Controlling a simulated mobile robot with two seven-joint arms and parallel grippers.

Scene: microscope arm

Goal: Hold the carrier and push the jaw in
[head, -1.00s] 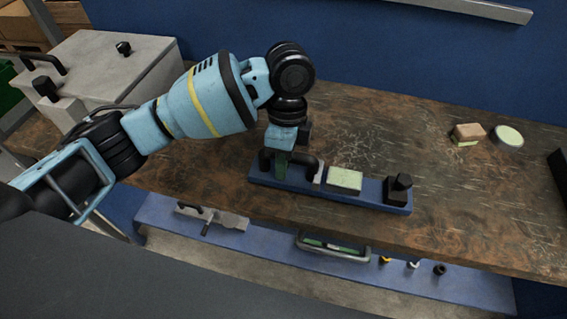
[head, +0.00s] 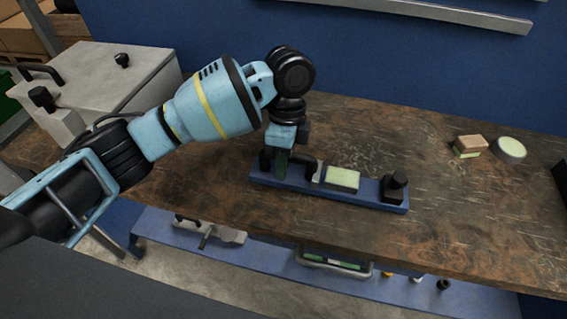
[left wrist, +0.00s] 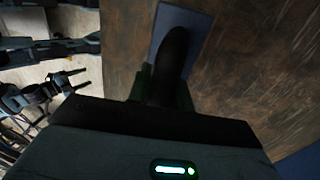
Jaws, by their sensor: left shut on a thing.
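A long blue carrier (head: 364,196) lies on the bench. It bears a black bent handle (head: 305,164) near its left end, then a small grey jaw (head: 316,180), a pale green block (head: 342,179) beside it, and a black end block with a knob (head: 395,188) at the right end. My left gripper (head: 281,166) points down at the left end of the carrier and is shut on the black handle. In the left wrist view a dark rounded handle (left wrist: 172,60) stands between its fingers. Its grip point is partly hidden. My right gripper does not show in the head view.
A brown-topped sponge (head: 470,146) and a round pale green-topped tin (head: 509,150) stand at the bench's right. A grey case (head: 120,80) is at the left. A lower blue shelf (head: 270,246) holds tools. The bench behind the carrier is clear.

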